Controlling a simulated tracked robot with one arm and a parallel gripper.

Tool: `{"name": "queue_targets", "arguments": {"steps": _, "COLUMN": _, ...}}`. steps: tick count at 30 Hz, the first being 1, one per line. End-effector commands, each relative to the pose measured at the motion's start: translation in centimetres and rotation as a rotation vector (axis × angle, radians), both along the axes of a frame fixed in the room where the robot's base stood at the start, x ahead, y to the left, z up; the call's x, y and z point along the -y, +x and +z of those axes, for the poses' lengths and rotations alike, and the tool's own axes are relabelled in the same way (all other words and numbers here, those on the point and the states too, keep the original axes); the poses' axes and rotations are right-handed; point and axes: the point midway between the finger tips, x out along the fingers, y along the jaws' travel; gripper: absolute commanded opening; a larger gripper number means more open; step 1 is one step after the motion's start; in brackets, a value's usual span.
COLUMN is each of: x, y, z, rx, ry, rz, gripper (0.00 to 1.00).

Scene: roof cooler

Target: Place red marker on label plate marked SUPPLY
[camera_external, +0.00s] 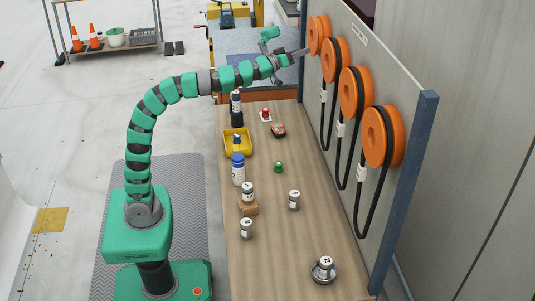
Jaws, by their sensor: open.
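A small red marker (265,112) stands on the wooden table toward its far end, with a small white patch under or around it. My gripper (288,44) is open at the end of the outstretched arm, high beyond the marker and close to the farthest orange reel. I see nothing between its fingers. No word SUPPLY can be read. A white label plate (359,35) is on the upper grey panel, and small white tags (340,129) sit on the black hoses; their writing is too small to read.
Orange reels (383,136) with hanging hoses line the panel (410,105) on the right. On the table (285,245) are a green marker (278,168), a yellow bin (230,150) with a blue item, a blue-white bottle (238,172) and several cans. The near middle has free room.

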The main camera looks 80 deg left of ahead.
Motion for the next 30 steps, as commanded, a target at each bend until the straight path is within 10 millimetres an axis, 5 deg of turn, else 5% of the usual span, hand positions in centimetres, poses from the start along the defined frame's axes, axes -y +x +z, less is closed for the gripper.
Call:
{"name": "queue_targets", "arguments": {"steps": 3, "x": 6.3, "y": -3.5, "z": 4.0, "rx": 0.001, "ry": 0.079, "rz": -0.169, "gripper": 0.55}}
{"name": "queue_targets", "arguments": {"steps": 6, "x": 10.8, "y": -6.7, "z": 5.6, "rx": -0.039, "ry": 0.141, "rz": -0.286, "gripper": 0.55}}
{"name": "queue_targets", "arguments": {"steps": 12, "x": 16.5, "y": -13.9, "z": 5.1, "rx": -0.202, "ry": 0.256, "rz": -0.415, "gripper": 0.55}}
{"name": "queue_targets", "arguments": {"steps": 21, "x": 16.9, "y": -22.2, "z": 1.9, "rx": -0.435, "ry": 0.328, "rz": -0.373, "gripper": 0.55}}
{"name": "queue_targets", "arguments": {"steps": 30, "x": 16.4, "y": -23.4, "z": 1.1, "rx": -0.479, "ry": 0.328, "rz": -0.351, "gripper": 0.55}}
